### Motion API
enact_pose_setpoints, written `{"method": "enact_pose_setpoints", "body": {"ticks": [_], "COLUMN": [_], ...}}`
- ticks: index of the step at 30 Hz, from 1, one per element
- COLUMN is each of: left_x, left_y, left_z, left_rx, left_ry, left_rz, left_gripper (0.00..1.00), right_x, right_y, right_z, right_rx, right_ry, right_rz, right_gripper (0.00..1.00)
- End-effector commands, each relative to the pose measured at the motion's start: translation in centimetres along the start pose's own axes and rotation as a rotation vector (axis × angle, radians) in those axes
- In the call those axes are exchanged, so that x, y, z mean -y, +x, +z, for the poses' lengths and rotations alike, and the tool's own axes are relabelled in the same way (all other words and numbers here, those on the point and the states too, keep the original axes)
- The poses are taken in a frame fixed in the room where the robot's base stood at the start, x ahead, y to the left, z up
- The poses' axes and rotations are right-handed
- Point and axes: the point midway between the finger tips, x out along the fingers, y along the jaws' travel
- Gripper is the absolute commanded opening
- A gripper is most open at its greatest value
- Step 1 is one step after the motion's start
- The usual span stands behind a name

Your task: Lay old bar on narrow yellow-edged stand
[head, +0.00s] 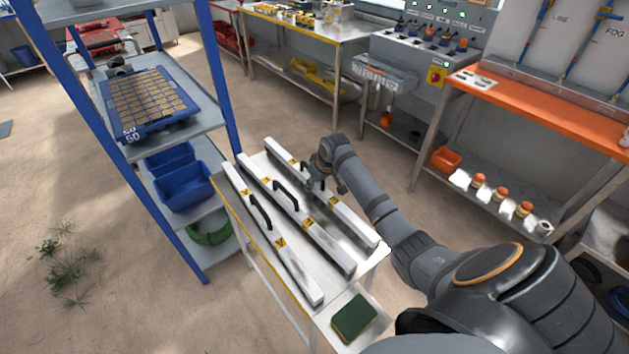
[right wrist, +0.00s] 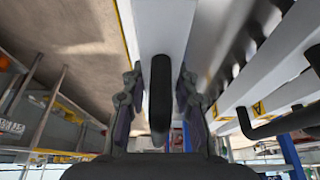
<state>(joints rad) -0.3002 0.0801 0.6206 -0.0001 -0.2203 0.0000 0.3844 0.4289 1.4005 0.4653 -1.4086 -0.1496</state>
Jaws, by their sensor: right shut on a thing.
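Three long pale bars with black handles and yellow labels show side by side at the narrow yellow-edged stand (head: 373,257): a left bar (head: 297,273), a middle bar (head: 330,253) and a right bar (head: 355,223). I cannot tell which is the old one. My right gripper (head: 317,183) is at the right bar. In the right wrist view the gripper (right wrist: 160,108) is shut on that bar's black handle (right wrist: 160,75), with a finger on each side. I cannot tell whether this bar touches the stand. My left gripper is out of view.
A green pad (head: 353,317) lies at the stand's near end. A blue-framed rack (head: 222,85) with a seed tray (head: 150,105) and blue bins (head: 183,188) stands close on the left. An orange-topped bench (head: 540,105) is at right. Sandy floor is open at left.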

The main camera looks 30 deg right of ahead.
Motion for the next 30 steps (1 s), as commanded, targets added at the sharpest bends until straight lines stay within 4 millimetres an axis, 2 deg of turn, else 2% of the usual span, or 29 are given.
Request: {"method": "enact_pose_setpoints", "body": {"ticks": [16,30], "left_x": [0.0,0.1], "left_y": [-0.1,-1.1], "left_z": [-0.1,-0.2], "left_rx": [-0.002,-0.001], "left_ry": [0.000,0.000], "left_rz": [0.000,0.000], "left_gripper": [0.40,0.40], "right_x": [0.0,0.0], "right_y": [-0.1,-0.4], "right_z": [-0.1,0.5], "right_rx": [-0.002,-0.002], "right_ry": [-0.001,-0.001], "right_rz": [0.001,0.001], "right_gripper": [0.00,0.00]}}
